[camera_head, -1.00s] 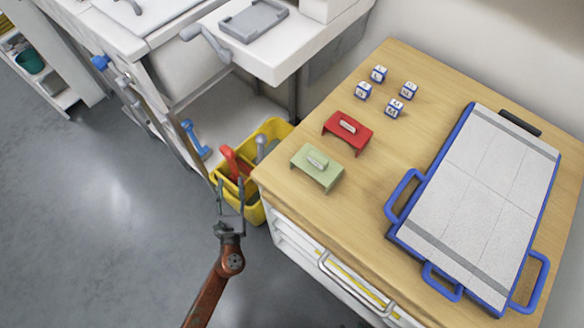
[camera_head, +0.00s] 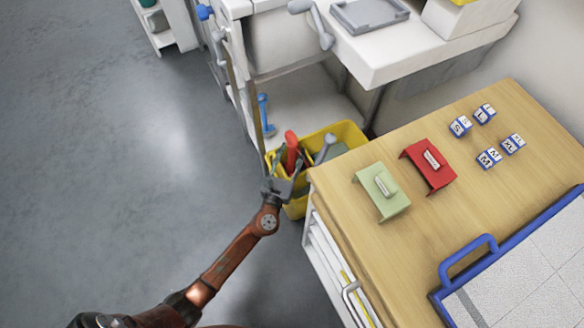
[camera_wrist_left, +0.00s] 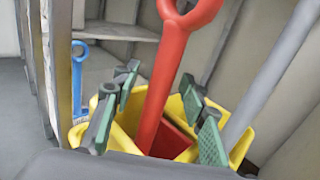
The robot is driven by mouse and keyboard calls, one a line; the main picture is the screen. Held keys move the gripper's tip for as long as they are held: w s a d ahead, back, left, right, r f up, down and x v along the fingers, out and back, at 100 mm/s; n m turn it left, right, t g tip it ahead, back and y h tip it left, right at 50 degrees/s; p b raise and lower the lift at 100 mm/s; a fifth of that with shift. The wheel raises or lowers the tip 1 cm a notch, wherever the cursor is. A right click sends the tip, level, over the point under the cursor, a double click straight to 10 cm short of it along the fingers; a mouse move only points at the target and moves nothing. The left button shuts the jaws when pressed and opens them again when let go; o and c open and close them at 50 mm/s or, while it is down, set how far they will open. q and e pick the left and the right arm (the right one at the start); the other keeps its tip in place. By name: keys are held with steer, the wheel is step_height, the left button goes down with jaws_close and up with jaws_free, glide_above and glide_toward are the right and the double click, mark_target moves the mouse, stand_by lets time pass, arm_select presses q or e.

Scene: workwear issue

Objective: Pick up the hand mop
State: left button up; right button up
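A yellow caddy (camera_head: 347,131) stands on the floor beside the wooden-topped cabinet and holds several tools. One has a red handle (camera_head: 292,152) with a looped top; it also shows in the wrist view (camera_wrist_left: 172,60), its lower end down in the yellow caddy (camera_wrist_left: 243,146). A grey handle (camera_head: 325,148) leans beside it. My left gripper (camera_head: 281,178) is at the caddy's near left side. In the wrist view it (camera_wrist_left: 160,108) is open, its green-padded fingers either side of the red handle. My right gripper is not in view.
The cabinet's wooden top (camera_head: 340,225) rises close right of the caddy, bearing a green stand (camera_head: 383,190), a red stand (camera_head: 430,165) and several small blocks. A blue-handled brush (camera_head: 264,112) is behind left. A white bench (camera_head: 385,62) overhangs behind. The floor at left is clear.

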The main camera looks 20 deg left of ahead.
arm_select(q)
steer(key=shift+c, duration=0.4)
jaws_close()
steer(key=shift+r, duration=0.1)
stand_by(0.3)
